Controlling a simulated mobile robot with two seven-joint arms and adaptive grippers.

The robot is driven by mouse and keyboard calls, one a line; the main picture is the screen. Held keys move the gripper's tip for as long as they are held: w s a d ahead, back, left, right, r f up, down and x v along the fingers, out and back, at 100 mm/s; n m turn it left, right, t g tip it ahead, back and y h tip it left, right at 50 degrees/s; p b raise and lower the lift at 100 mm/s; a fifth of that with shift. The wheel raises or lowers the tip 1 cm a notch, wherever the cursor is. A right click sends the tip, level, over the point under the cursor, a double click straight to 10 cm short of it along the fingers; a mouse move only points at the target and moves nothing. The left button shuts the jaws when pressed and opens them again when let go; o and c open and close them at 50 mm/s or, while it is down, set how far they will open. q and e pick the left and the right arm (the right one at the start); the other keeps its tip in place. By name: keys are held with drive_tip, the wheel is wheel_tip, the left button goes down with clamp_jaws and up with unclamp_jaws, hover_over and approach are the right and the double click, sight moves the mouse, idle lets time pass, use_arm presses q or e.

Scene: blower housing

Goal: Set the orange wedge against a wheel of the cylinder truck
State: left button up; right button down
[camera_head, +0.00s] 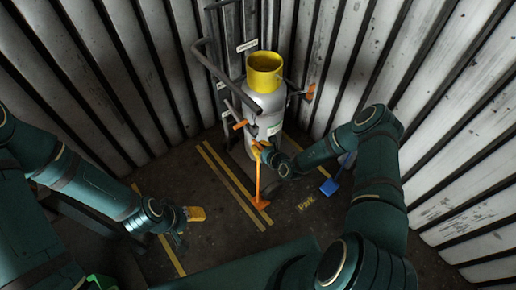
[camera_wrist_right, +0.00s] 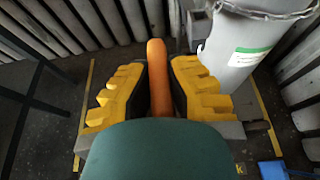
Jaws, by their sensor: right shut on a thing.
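The orange wedge (camera_head: 260,203) is at the lower end of a long orange handle, low over the dark floor in front of the cylinder truck. I cannot tell whether it touches the floor or a wheel. My right gripper (camera_head: 260,148) is shut on the upper handle; in the right wrist view the handle (camera_wrist_right: 157,65) stands between the yellow finger pads. The cylinder truck (camera_head: 206,52) has a dark tube frame and carries a grey cylinder (camera_head: 270,105) with a yellow collar. Its wheels are dark and not clear. My left gripper (camera_head: 190,214) is at lower left, away from the truck; its opening is unclear.
A blue piece with a handle (camera_head: 329,187) is on the floor right of the truck; it also shows in the right wrist view (camera_wrist_right: 272,170). Yellow lines (camera_head: 232,185) and a "Park" marking are on the floor. Ribbed walls (camera_head: 100,70) close in behind and both sides.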

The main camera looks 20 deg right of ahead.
drive_tip(key=shift+w, duration=0.1)
drive_tip(key=c, duration=1.1)
unclamp_jaws()
drive_tip(key=shift+o, duration=0.3)
drive_tip(key=v, duration=1.2)
